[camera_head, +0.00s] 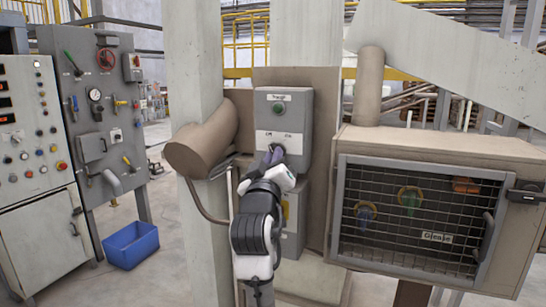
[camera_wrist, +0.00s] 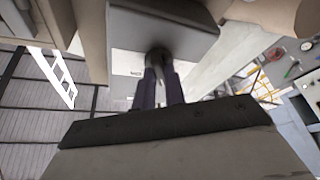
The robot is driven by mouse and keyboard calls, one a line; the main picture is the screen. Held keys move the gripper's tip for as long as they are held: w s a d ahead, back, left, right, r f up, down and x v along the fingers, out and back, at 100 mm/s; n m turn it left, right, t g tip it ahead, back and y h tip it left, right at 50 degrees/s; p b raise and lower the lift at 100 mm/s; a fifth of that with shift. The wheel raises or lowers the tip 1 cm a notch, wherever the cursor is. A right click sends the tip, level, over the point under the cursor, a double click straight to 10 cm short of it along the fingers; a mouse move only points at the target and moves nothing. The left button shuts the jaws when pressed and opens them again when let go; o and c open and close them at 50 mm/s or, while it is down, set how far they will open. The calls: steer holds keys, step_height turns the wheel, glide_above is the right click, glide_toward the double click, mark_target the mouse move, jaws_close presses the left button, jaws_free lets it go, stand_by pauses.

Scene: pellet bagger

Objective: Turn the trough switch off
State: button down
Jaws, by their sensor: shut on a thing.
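The box face (camera_wrist: 185,38) also shows in the wrist view.
A mesh-fronted cabinet (camera_head: 420,220) stands close on the right, with a handle (camera_head: 487,238). A brown duct (camera_head: 203,145) juts out left of the box. Grey control panels (camera_head: 100,100) and a blue bin (camera_head: 131,245) stand at the left. Floor between is clear.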

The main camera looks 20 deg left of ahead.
steer(key=c, duration=1.5)
jaws_free()
steer(key=shift+o, duration=0.2)
steer(key=b+v, duration=0.3)
steer(key=v, duration=1.1)
steer(key=shift+w, duration=0.15)
